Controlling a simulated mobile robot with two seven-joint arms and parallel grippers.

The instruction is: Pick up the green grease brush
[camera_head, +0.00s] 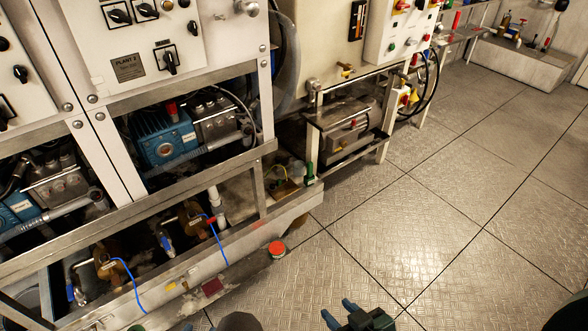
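A small green upright object (309,172) stands at the right end of the ledge below the pump frame. It may be the green grease brush, but it is too small to tell its bristles or handle. My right gripper (340,313) is at the bottom edge, over the floor, well below and apart from the green object. Its two blue fingertips are spread and nothing shows between them. Of my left gripper, at most a small blue bit shows at the bottom edge, so its state is hidden.
The metal pump frame (225,162) and blue pump (163,137) fill the left. A steel-framed unit (345,130) stands behind the green object. The plated floor (430,210) at right is clear.

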